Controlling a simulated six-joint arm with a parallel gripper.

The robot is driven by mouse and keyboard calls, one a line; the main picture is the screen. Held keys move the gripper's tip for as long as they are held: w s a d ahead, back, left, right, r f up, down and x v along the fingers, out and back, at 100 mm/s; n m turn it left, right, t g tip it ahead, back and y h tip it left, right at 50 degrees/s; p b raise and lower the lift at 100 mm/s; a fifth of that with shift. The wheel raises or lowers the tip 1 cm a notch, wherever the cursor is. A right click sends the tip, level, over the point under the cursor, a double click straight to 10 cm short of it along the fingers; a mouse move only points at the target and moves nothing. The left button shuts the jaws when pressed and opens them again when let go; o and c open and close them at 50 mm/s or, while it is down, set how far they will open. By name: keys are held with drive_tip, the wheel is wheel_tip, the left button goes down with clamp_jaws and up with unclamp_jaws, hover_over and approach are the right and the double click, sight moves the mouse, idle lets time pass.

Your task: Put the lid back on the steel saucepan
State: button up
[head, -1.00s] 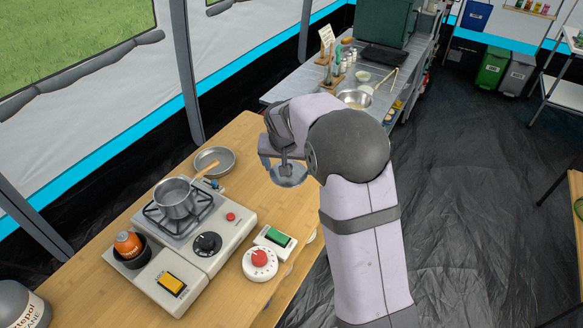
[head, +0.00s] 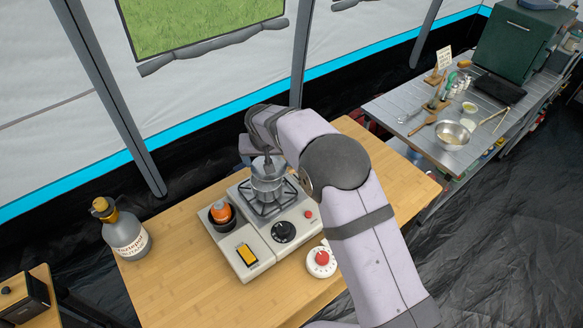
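The steel saucepan (head: 268,190) stands on the burner grate of the camping stove. Its handle is hidden behind my arm. The lid (head: 267,169) is a see-through disc with a dark knob and lies level over the saucepan's mouth. I cannot tell whether it touches the rim or hangs just above it. My gripper (head: 266,156) is directly above the saucepan, pointing down, with its fingers around the lid's knob. The fingertips are small and partly covered by the wrist.
The stove (head: 262,235) has an orange item in a black cup (head: 220,212) on its left. A red-topped timer (head: 321,261) stands to its right. A propane bottle (head: 125,235) stands at the table's left. The wooden table (head: 180,290) is clear in front. A steel side table (head: 400,105) holds utensils and a bowl.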

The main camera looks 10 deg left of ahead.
sight(265, 162)
drive_tip(key=shift+w+a+r+n, duration=0.2)
drive_tip(key=shift+w+a+r, duration=0.2)
drive_tip(key=shift+r, duration=0.2)
drive_tip(key=shift+w+a+r+n, duration=0.25)
drive_tip(key=shift+w+r, duration=0.15)
drive_tip(key=shift+r, duration=0.2)
drive_tip(key=shift+a+r+n, duration=0.15)
drive_tip(key=shift+r+n, duration=0.05)
drive_tip(key=shift+n, duration=0.05)
drive_tip(key=shift+s+f+n+y, duration=0.1)
drive_tip(key=shift+s+n+y, duration=0.15)
drive_tip(key=shift+n+y, duration=0.2)
drive_tip(key=shift+f, duration=0.2)
drive_tip(key=shift+f+b, duration=2.15)
drive_tip(key=shift+f, duration=0.85)
drive_tip(key=shift+f, duration=0.15)
drive_tip(key=o, duration=1)
drive_tip(key=shift+g, duration=0.3)
